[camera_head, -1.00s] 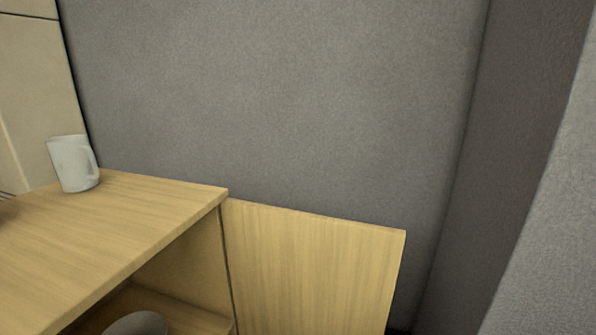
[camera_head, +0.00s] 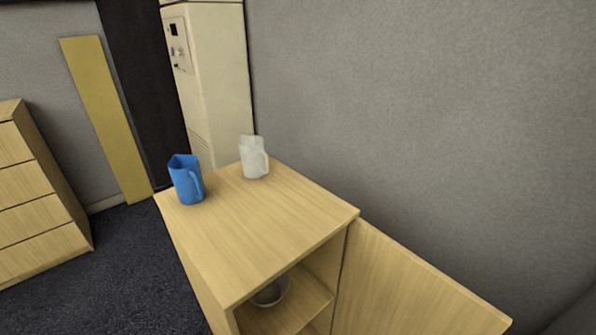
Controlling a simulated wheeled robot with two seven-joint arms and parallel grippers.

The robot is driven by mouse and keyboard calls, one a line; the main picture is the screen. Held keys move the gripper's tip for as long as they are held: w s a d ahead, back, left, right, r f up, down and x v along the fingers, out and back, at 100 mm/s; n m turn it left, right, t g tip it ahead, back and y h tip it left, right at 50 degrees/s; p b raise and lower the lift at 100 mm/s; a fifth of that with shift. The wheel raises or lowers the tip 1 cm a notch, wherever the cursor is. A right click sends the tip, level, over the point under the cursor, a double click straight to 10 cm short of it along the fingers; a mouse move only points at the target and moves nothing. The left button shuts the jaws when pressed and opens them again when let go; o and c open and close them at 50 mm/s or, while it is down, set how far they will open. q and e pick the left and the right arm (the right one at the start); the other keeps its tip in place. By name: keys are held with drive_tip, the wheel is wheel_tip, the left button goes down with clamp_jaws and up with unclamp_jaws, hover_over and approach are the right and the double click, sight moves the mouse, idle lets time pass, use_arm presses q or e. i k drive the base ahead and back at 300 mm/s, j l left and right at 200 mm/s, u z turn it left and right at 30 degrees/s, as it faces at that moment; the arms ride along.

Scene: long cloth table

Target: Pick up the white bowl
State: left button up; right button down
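A pale bowl (camera_head: 271,292), greyish white in this light, sits on a shelf inside the wooden cabinet (camera_head: 262,217), in the lower middle of the head view. The cabinet top and side hide part of it. Neither of my grippers shows in the head view, so their position relative to the bowl cannot be seen.
The cabinet door (camera_head: 415,290) stands open to the right. A blue pitcher (camera_head: 186,180) and a white pitcher (camera_head: 252,158) stand on the cabinet top. A drawer unit (camera_head: 35,200) is at the left. Dark carpet (camera_head: 135,260) lies clear between them. A grey wall is behind.

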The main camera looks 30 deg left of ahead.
sight(272, 293)
drive_tip(key=u, duration=1.25)
drive_tip(key=z, duration=0.45)
